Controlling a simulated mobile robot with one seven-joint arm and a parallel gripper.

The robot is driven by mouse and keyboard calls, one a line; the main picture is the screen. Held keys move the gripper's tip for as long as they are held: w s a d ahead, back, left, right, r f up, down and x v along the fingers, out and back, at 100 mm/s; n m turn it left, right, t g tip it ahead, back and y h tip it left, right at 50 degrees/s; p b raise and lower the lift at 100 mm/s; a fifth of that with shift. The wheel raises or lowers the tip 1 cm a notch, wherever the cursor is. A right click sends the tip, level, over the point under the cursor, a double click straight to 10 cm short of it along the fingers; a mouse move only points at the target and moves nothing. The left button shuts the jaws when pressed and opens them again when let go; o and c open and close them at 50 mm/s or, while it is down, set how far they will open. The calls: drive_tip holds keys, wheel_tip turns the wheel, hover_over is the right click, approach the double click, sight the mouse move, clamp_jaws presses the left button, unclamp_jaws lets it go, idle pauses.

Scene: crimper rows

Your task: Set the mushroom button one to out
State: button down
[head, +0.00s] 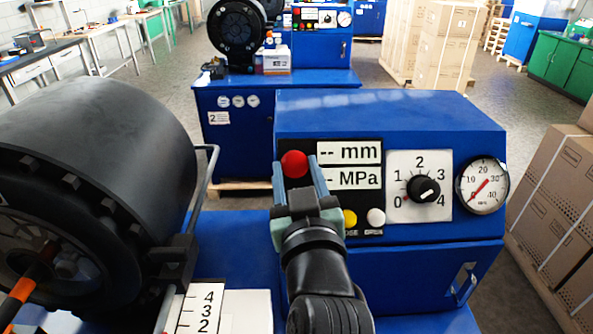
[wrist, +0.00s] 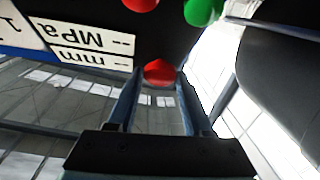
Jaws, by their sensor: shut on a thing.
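The red mushroom button (head: 294,163) sits on the black panel of the nearest blue machine, left of the "-- mm" and "-- MPa" displays. My gripper (head: 297,168) reaches up to it from below, one finger on each side. In the wrist view, the red button (wrist: 159,72) shows between the two fingertips (wrist: 160,80), and the fingers are shut on it. Whether the button is pressed in or out cannot be told.
A second red button (wrist: 140,4) and a green one (wrist: 200,10) are close by. Yellow (head: 350,218) and white (head: 376,217) buttons, a rotary knob (head: 426,189) and a gauge (head: 482,185) lie right. The black crimper head (head: 100,140) and a grey rail (head: 205,190) stand left.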

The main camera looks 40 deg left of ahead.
drive_tip(key=shift+s+d+r, duration=0.25)
drive_tip(key=shift+s+r, duration=0.05)
drive_tip(key=shift+s, duration=0.05)
drive_tip(key=c, duration=0.6)
unclamp_jaws()
drive_tip(key=shift+c, duration=0.2)
drive_tip(key=o, duration=0.4)
drive_tip(key=shift+s+d+r, duration=0.1)
drive_tip(key=shift+s, duration=0.05)
drive_tip(key=shift+c, duration=0.2)
drive_tip(key=p+v, duration=0.4)
drive_tip(key=v, duration=0.8)
drive_tip(key=shift+s+d+p, duration=0.25)
drive_tip(key=shift+d+p, duration=0.05)
drive_tip(key=shift+p, duration=0.05)
